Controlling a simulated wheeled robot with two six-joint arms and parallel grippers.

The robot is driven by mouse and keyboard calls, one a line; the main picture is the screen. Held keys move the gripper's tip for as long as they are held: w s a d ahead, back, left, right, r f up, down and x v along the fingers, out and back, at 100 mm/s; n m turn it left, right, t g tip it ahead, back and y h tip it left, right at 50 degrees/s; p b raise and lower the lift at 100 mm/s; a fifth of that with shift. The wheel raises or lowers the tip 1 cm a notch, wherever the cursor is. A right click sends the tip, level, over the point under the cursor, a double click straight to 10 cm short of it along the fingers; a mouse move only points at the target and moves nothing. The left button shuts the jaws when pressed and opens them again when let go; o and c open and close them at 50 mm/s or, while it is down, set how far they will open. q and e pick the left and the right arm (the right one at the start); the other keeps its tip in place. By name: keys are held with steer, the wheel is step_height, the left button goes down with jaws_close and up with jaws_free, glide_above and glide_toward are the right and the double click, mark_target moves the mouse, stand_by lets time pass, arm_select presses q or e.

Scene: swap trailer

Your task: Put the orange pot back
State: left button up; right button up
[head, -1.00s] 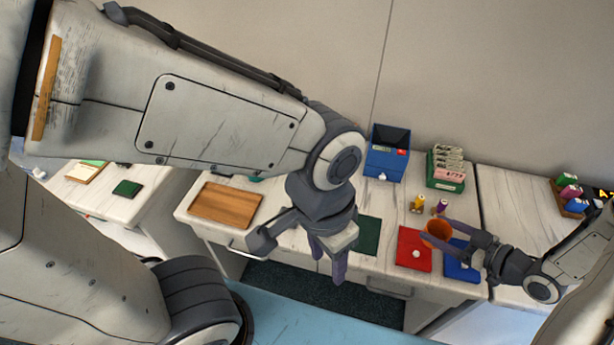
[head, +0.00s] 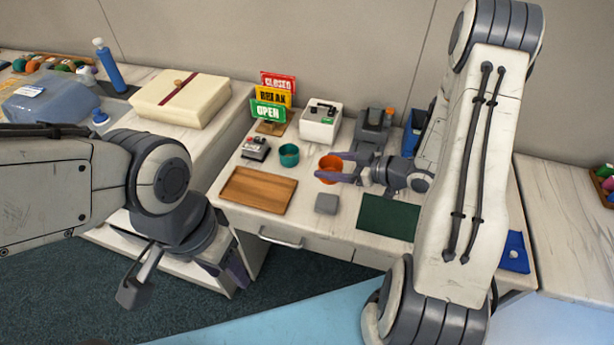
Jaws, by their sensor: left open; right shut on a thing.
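The orange pot (head: 330,161) is in the jaws of my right gripper (head: 334,169), over the middle of the counter. It is upright, just right of a teal pot (head: 289,155). I cannot tell whether its base touches the counter; a finger hides part of its side. My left gripper (head: 186,280) is open and empty at the lower left, in front of the counter.
A wooden board (head: 259,190), a grey block (head: 327,203) and a dark green mat (head: 388,217) lie in front. Behind stand a white box (head: 321,121), a small device (head: 256,147) and signs (head: 268,110). My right arm hides much of the right side.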

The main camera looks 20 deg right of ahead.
steer(key=d+r+m+t+h+b, duration=0.25)
steer(key=d+m+h+b, duration=0.25)
steer(key=b, duration=0.3)
steer(key=shift+t, duration=0.25)
steer(key=x, duration=0.4)
steer(key=f+b+x, duration=0.1)
steer(key=x, duration=0.4)
steer(key=s+b+x, duration=0.1)
steer(key=x, duration=0.3)
steer(key=shift+w+a+f, duration=0.3)
steer(key=shift+f, duration=0.2)
arm_select(q)
step_height(320, 180, down, 13)
steer(key=b, duration=0.1)
steer(key=shift+f, duration=0.2)
arm_select(e)
steer(key=shift+f, duration=1.9)
arm_select(q)
steer(key=shift+s, duration=0.1)
arm_select(e)
steer(key=shift+f, duration=0.2)
steer(key=o, duration=1.2)
arm_select(q)
steer(key=shift+f, duration=0.1)
arm_select(e)
steer(key=shift+o, duration=0.2)
steer(key=shift+r, duration=0.1)
